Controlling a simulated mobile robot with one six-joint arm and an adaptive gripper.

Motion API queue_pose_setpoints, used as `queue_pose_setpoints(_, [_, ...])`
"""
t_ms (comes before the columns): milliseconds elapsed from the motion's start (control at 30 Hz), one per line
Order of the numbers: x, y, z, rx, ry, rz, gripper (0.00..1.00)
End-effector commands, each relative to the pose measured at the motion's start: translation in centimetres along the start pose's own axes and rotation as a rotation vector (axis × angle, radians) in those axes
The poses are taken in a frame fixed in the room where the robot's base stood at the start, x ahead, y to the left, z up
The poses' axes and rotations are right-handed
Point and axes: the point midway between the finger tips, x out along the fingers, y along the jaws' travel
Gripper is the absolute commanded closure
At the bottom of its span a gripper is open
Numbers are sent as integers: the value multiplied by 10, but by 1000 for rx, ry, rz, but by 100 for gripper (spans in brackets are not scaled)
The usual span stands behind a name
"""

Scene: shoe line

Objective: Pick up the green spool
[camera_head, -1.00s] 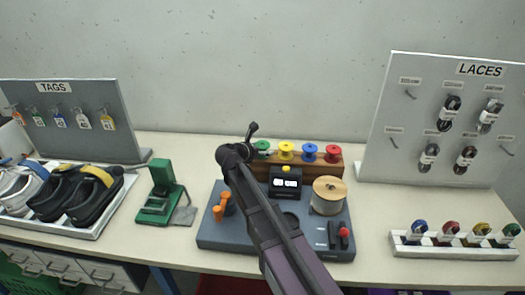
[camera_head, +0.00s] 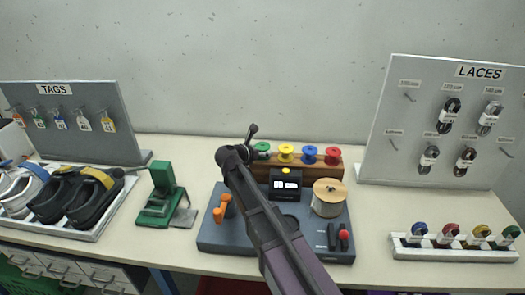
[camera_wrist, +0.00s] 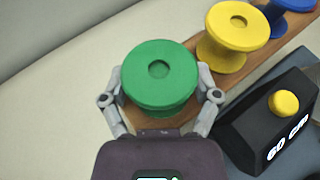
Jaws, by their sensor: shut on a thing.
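The green spool (camera_wrist: 158,76) sits between the two fingers of my gripper (camera_wrist: 160,98) in the wrist view, with a finger against each side. My gripper is shut on it. In the head view the green spool (camera_head: 262,149) shows at the left end of the wooden rack (camera_head: 327,169), partly hidden behind my arm. Its base is hidden, so I cannot tell whether it is clear of the rack.
Yellow (camera_head: 285,152), blue (camera_head: 309,154) and red (camera_head: 333,155) spools stand on the rack to the right. A black device with a yellow button (camera_wrist: 283,103) stands close to my gripper. A large cord spool (camera_head: 328,198) is on the grey base (camera_head: 222,240).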

Motion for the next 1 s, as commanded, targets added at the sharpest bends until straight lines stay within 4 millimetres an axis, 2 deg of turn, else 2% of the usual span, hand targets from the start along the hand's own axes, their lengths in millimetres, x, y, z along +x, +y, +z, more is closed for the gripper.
queue_pose_setpoints(433, [-14,0,35,0,-1,-1,68])
queue_pose_setpoints(500, [-27,-14,26,-1,0,0,68])
queue_pose_setpoints(800, [-81,-56,11,0,-1,1,68])
queue_pose_setpoints(1000, [-110,-78,2,-1,-1,1,68])
